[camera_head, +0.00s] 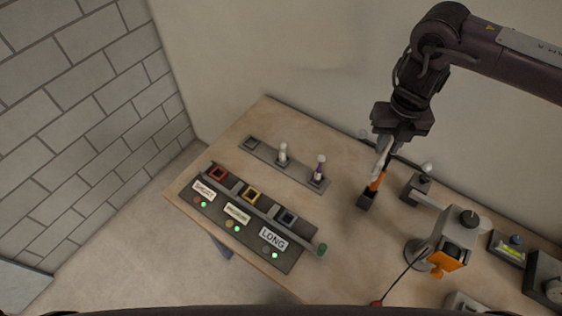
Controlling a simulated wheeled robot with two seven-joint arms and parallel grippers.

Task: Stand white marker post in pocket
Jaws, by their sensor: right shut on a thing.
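The white marker post (282,154) stands upright in a dark rack strip (266,156) on the table. A purple post with a white top (319,169) stands to its right. A dark panel holds three square pockets: red-rimmed (217,172), yellow-rimmed (250,193) and blue-grey (287,216). I cannot see anything standing in them. My right gripper (380,170) points down, right of the rack, shut on an orange piece (377,182) with a dark block (367,199) at its lower end. Whether the block touches the table is unclear. My left gripper is not in view.
Labels SHORT (204,190), a middle one too small to read surely, and LONG (273,239) sit before the pockets, with green lights. A grey and orange device (449,245) stands right.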

